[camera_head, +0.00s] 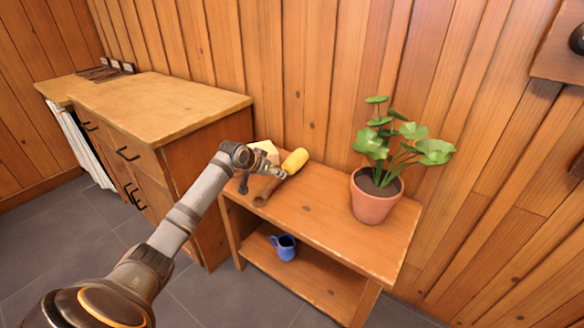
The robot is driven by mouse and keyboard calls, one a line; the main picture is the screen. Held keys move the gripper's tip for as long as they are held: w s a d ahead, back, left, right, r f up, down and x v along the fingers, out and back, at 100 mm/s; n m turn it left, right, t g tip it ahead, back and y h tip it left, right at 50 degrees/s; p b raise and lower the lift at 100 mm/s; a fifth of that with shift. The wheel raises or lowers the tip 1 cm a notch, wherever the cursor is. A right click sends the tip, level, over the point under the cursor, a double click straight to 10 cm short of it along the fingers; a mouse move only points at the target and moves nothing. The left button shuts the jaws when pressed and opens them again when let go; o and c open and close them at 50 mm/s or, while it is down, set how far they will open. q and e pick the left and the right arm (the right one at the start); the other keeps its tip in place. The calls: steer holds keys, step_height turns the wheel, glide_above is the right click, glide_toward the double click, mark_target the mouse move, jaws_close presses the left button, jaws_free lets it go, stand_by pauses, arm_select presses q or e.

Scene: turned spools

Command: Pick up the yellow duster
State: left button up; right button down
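The yellow duster (295,160) lies on the top of the low wooden shelf unit, near its back left. Its yellow head points to the back right, and a brown handle (266,191) appears to run from it toward the front left. My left gripper (262,180) is over the left end of the shelf top, at the duster's handle. Its two fingers look spread apart, one left of the handle and one close to the yellow head. Part of the handle is hidden by the gripper, and I cannot tell whether they touch. My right gripper is not in view.
A potted plant (374,205) stands on the right of the shelf top (325,215). A cream object (266,149) sits behind my gripper. A blue mug (285,246) is on the lower shelf. A wooden cabinet (160,100) stands on the left, and a plank wall closes the back.

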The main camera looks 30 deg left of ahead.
mark_target(296, 161)
arm_select(q)
steer(key=shift+w+d+f+b, duration=0.25)
steer(key=shift+w+f, duration=0.2)
steer(key=shift+w, duration=0.15)
steer(key=shift+w+d+f+b, duration=0.25)
steer(key=shift+w+f, duration=0.2)
steer(key=shift+w, duration=0.1)
steer(key=shift+w+f, duration=0.45)
steer(key=shift+f, duration=0.05)
steer(key=shift+w+f, duration=0.15)
steer(key=shift+w, duration=0.1)
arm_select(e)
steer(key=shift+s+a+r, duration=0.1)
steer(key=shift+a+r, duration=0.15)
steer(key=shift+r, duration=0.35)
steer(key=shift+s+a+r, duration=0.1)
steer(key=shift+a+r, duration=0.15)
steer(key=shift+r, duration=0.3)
arm_select(q)
steer(key=shift+c, duration=0.2)
jaws_close()
